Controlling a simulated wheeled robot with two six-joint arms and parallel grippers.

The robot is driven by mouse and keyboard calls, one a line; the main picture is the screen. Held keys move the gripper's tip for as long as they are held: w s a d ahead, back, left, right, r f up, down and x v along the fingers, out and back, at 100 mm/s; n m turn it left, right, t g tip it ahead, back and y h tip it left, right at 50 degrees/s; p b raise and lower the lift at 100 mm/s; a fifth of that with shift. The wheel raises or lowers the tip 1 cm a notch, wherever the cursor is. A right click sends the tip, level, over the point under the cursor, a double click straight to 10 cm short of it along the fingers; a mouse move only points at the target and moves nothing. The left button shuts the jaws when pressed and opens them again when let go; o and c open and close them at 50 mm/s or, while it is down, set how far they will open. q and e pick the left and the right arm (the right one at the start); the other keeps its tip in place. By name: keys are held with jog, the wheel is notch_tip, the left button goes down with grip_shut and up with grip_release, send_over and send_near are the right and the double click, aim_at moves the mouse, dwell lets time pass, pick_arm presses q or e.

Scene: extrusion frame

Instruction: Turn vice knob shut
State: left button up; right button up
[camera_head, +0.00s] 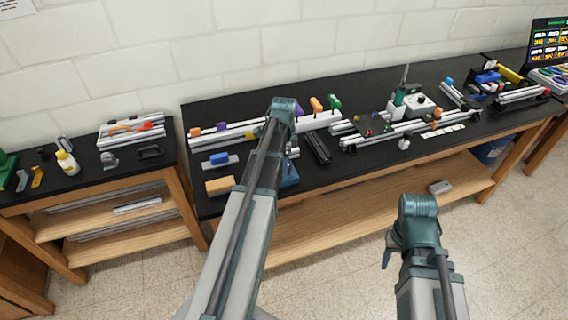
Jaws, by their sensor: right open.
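I cannot clearly pick out the vice knob. A small blue block-like part (288,174), partly hidden behind my left arm at the bench's front edge, may belong to the vice, but I cannot tell. A small pale knob-like part (404,143) sits at the front of the aluminium rails, apart from both arms. My right gripper (388,253) is open and empty, low in front of the bench over the floor, away from the bench top.
The black bench top (345,90) carries aluminium rails (400,133), a green-and-white device (405,97), a tan block (219,186) and orange and green handles. A grey box (440,187) lies on the lower shelf. Floor at right is clear.

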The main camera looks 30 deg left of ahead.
pick_arm(q)
notch_tip(320, 180, up, 14)
jog(key=p, duration=1.3)
jog(key=shift+p, duration=0.4)
pick_arm(e)
notch_tip(320, 180, up, 14)
pick_arm(q)
jog(key=shift+f, duration=0.1)
pick_arm(e)
jog(key=shift+f, duration=0.15)
